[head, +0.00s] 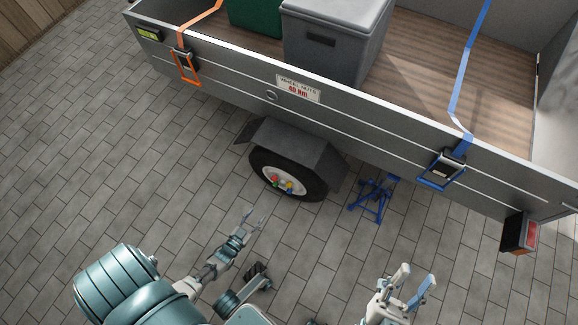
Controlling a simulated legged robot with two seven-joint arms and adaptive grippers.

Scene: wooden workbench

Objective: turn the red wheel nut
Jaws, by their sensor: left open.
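The red wheel nut (275,179) is on the hub of the trailer's wheel (313,186), on the left side of the hub. A yellow nut (289,184) sits to its right, with other small coloured nuts close by. My left gripper (254,214) is open and empty, apart from the wheel and below it in the picture.
The grey trailer (220,78) spans the top, its fender (300,145) over the wheel. A blue jack stand (373,199) is right of the wheel. An orange strap (187,68) and a blue strap (455,100) hang over the side. Paving (130,190) left of the wheel is clear.

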